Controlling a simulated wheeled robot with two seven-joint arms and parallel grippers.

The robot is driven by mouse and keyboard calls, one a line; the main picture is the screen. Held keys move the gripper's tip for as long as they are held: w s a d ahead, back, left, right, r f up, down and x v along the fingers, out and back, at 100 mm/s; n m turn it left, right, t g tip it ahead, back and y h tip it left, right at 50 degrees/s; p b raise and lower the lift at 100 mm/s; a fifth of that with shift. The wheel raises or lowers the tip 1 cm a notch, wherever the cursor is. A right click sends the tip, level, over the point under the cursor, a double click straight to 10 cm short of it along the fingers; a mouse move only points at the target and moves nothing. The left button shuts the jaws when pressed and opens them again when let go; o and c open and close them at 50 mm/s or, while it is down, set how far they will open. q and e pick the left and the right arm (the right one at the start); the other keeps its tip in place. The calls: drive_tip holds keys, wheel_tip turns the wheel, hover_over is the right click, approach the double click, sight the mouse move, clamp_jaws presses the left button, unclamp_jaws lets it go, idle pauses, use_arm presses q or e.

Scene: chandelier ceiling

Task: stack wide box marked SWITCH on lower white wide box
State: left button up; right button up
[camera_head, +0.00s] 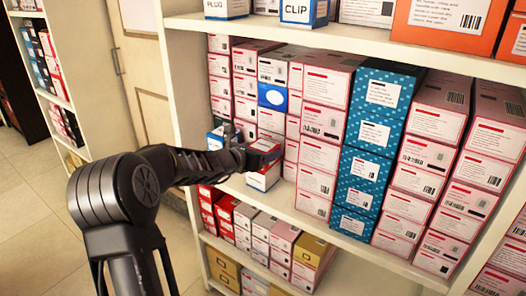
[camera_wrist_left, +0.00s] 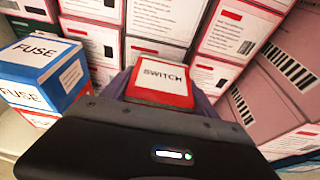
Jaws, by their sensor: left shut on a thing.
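My left gripper (camera_head: 258,152) reaches in over the middle shelf, in front of the stacked boxes. It is shut on the red box marked SWITCH (camera_wrist_left: 160,83), whose white label faces the left wrist camera between the fingers. In the head view, a white box with red edges (camera_head: 263,180) shows directly below the fingers; I cannot tell whether this is the held box or a lower one. The fingers and wrist hide part of this spot. My right gripper is not in view.
A blue FUSE box (camera_wrist_left: 40,72) sits on a red and white box (camera_wrist_left: 40,118) to the left, close to the gripper. Tall stacks of pink boxes (camera_head: 322,121) and teal boxes (camera_head: 374,138) stand behind and to the right. The shelf above (camera_head: 290,44) limits headroom.

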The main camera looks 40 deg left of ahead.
use_arm(q)
drive_tip(key=shift+f, duration=0.15)
drive_tip(key=o, duration=1.6)
drive_tip(key=shift+s+r, duration=0.15)
drive_tip(key=shift+r, duration=0.05)
drive_tip(key=v, duration=1.1)
drive_tip(key=shift+s, duration=0.35)
drive_tip(key=shift+r, duration=0.1)
